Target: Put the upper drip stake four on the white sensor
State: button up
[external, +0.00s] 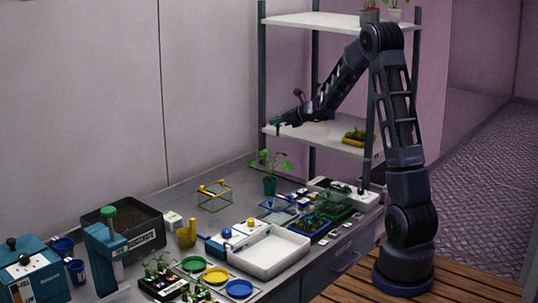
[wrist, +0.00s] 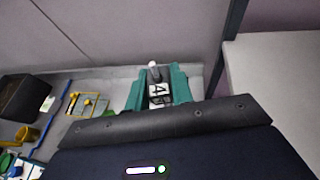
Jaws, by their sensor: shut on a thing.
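My gripper (external: 277,123) is raised high over the back of the bench, beside the shelf unit. In the wrist view its teal fingers (wrist: 157,92) are shut on a small white piece marked 4, drip stake four (wrist: 160,96), with a pale rounded tip. The stake is too small to make out in the external view. A small white block (external: 172,219) lies on the bench beside the dark substrate box; it may be the white sensor, but I cannot tell for sure. It also shows at the left of the wrist view (wrist: 47,103), well away from my gripper.
The shelf unit (external: 290,131) stands close by my gripper. On the bench are a yellow wire rack (external: 214,197), a potted plant (external: 270,186), a substrate box (external: 145,229), a white tray (external: 262,270) and a yellow jug (external: 187,236). Bare bench surrounds the wire rack.

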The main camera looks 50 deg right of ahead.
jog(key=shift+r, duration=0.25)
jog(key=w+a+r+n+g+y, duration=0.1)
jog(key=w+a+n+y, duration=0.3)
jog(key=a, duration=0.8)
notch_tip(320, 180, up, 3)
jog(key=n+g+y, duration=0.6)
jog(key=n+g, duration=0.1)
send_over(171, 216)
notch_tip(171, 216, down, 20)
jog(key=shift+w+r, duration=0.1)
jog(key=shift+r, duration=0.1)
jog(key=shift+f, duration=0.15)
jog(key=o, duration=1)
jog(key=shift+c, duration=0.2)
